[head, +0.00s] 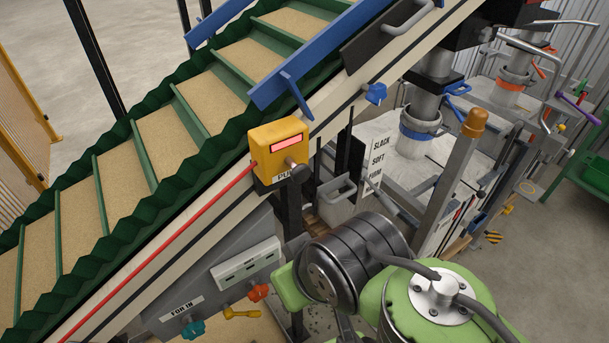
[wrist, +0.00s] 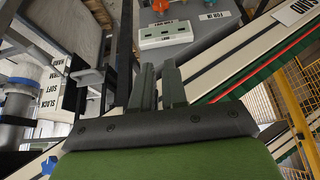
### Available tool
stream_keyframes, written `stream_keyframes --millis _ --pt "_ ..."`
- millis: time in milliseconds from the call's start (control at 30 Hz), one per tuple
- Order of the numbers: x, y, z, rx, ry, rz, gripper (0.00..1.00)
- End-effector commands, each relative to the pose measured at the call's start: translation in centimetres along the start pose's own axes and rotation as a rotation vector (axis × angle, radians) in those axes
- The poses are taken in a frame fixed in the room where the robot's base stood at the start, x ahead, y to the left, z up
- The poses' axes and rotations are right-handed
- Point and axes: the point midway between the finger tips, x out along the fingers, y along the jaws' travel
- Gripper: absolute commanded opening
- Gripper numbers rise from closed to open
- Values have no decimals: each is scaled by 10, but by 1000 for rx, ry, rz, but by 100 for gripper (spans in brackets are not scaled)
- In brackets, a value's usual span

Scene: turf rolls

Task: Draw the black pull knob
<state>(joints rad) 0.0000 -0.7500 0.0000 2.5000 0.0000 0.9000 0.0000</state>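I cannot make out a black pull knob for certain in either view. A yellow box (head: 279,147) on the conveyor's side has a red window and a small dull knob (head: 291,162); a partly hidden label sits below it. My gripper (wrist: 158,68) shows in the wrist view, its two dark fingers apart with a narrow gap and nothing visible between them. They point toward the grey panel (wrist: 200,50) under the conveyor. In the head view the gripper is hidden behind my arm.
The green-edged conveyor (head: 140,142) slopes up to the right, with a red cord (head: 160,250) along its side. Below it are a white switch strip (head: 245,263), a teal knob (head: 192,329), a red knob (head: 258,293) and a yellow handle (head: 241,313). A machine with hoses stands right.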

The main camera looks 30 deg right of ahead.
Motion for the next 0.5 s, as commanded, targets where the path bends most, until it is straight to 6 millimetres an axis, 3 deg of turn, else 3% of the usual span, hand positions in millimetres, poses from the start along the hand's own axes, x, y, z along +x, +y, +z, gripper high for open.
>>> stream_keyframes --millis 67,500 --pt "0 0 0 0 0 0 0" --pt "0 0 0 0 0 0 0"
